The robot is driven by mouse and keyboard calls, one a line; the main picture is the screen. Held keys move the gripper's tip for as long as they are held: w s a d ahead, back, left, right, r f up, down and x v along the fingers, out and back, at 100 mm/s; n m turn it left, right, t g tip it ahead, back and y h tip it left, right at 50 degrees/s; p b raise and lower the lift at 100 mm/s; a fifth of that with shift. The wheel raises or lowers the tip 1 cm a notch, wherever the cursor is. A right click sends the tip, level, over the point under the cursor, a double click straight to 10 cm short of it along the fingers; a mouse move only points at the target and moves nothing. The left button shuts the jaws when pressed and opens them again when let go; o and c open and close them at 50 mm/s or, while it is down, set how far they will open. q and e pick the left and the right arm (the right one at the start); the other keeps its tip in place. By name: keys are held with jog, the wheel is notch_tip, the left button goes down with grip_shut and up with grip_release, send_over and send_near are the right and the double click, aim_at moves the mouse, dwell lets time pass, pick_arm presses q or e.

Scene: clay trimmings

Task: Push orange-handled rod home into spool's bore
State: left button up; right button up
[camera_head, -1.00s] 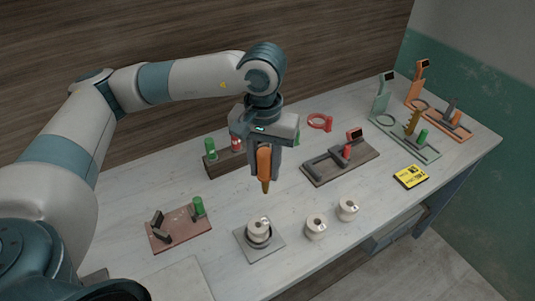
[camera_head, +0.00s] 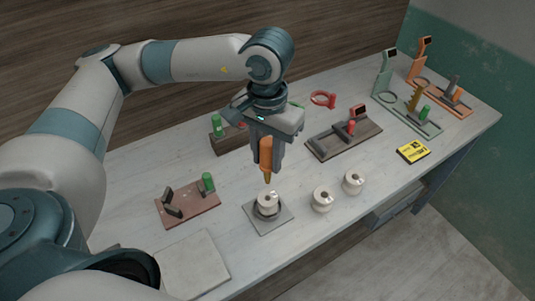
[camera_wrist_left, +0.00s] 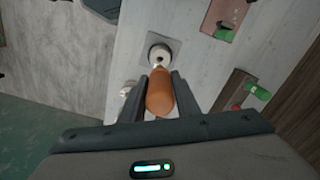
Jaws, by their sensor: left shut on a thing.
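My left gripper (camera_head: 266,160) is shut on the orange-handled rod (camera_head: 266,150) and holds it upright, tip down. The rod's yellowish tip is just above the spool (camera_head: 267,202); I cannot tell whether it touches. This white spool stands on a grey square base (camera_head: 280,220) near the front of the table. In the left wrist view the orange handle (camera_wrist_left: 160,92) lies between the two fingers, with the spool (camera_wrist_left: 159,55) beyond its end. The handle hides part of the rod there. My right gripper is not in view.
Two more white spools (camera_head: 321,199) (camera_head: 353,182) stand to the right of the base. A reddish board (camera_head: 188,207) with a green peg is to the left. A dark fixture (camera_head: 343,139), a yellow card (camera_head: 413,151) and a red ring (camera_head: 322,99) lie further right and back.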

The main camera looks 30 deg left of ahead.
aim_at(268, 176)
pick_arm(q)
jog(key=shift+f, duration=0.1)
jog(key=shift+f, duration=2.8)
jog(key=shift+b, duration=0.85)
jog(key=shift+b, duration=0.7)
